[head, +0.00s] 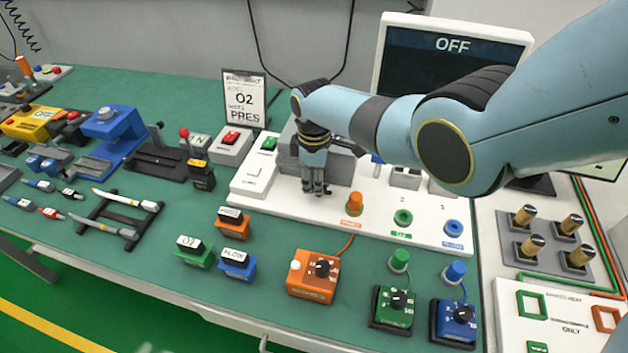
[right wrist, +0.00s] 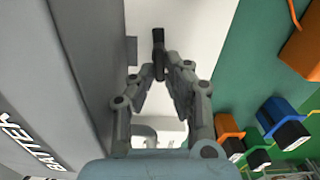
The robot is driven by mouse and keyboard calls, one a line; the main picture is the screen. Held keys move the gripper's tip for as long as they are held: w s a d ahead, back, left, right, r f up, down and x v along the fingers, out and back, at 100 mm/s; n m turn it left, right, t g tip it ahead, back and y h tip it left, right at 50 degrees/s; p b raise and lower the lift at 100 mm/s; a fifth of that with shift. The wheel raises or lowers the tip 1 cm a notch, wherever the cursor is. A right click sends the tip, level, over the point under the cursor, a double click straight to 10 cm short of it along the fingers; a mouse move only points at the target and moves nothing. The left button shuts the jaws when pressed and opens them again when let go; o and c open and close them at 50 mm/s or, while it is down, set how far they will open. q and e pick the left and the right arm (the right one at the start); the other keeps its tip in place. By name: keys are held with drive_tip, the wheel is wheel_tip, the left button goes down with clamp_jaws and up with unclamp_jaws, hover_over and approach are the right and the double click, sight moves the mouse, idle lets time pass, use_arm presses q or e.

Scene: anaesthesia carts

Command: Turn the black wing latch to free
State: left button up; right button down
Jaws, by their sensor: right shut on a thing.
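The black wing latch (right wrist: 158,40) shows in the right wrist view as a small dark upright bar against the white panel. My right gripper (right wrist: 163,76) has its two fingers closed together on the latch, one at each side of its near end. In the head view my right gripper (head: 318,190) points down at the white panel (head: 268,193), in front of a grey block (head: 340,170). The latch is hidden there by the fingers. Its exact turn angle is hard to tell. My left gripper is not in view.
The grey block, lettered "BATTER" in the wrist view (right wrist: 60,70), stands close beside the fingers. An orange knob (head: 355,203) stands right of the gripper. Orange, green and blue boxes stand in front on the green bench (head: 250,285). A monitor (head: 440,65) reads OFF.

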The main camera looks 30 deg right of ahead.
idle(0.4)
drive_tip(key=c, duration=1.4)
unclamp_jaws()
